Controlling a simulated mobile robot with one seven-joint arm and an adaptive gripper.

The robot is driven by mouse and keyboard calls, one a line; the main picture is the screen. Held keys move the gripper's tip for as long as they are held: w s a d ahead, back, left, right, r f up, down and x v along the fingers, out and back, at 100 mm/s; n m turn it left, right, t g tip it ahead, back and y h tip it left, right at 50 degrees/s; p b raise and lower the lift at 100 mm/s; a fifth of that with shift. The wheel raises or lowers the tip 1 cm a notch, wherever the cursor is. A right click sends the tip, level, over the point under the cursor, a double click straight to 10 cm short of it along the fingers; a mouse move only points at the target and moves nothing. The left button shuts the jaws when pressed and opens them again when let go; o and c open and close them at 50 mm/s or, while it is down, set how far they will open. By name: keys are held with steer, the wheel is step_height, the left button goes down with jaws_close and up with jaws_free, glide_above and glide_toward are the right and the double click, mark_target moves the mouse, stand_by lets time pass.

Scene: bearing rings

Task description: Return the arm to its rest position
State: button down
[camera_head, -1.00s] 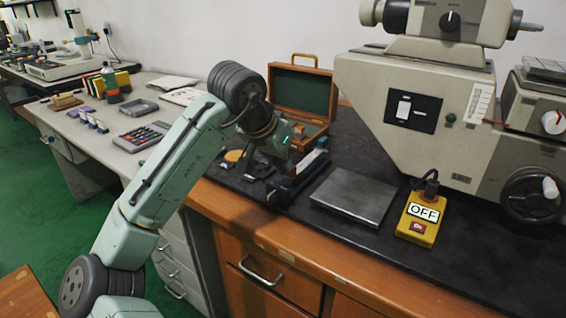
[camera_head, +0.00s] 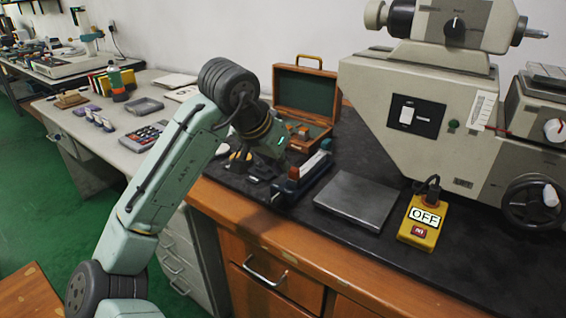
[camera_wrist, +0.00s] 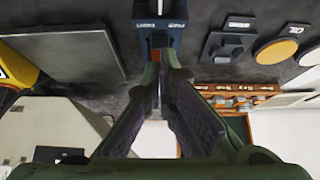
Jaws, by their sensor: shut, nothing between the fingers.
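My arm (camera_head: 165,170) reaches from the lower left over the dark bench top, bent at its upper joint. Its wrist (camera_head: 266,140) points down in front of the open wooden case. My gripper (camera_wrist: 164,75) shows in the wrist view with its two fingers together, shut and holding nothing. In the head view its fingers are hard to make out against the dark bench. A dark blue stand (camera_head: 290,187) is just right of the wrist; in the wrist view it (camera_wrist: 160,25) lies just beyond the fingertips. I cannot tell the gap between them.
A grey metal plate (camera_head: 356,198) lies right of the stand. A yellow switch box (camera_head: 420,222) reads OFF. A large beige machine (camera_head: 400,115) stands at the right. The open wooden case (camera_head: 304,92) is behind the wrist. Small discs and blocks lie by the wrist.

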steer(key=shift+s+a+r+p, duration=0.1)
steer(key=shift+s+r+p, duration=0.1)
steer(key=shift+r+p, duration=0.55)
steer(key=shift+r, duration=0.1)
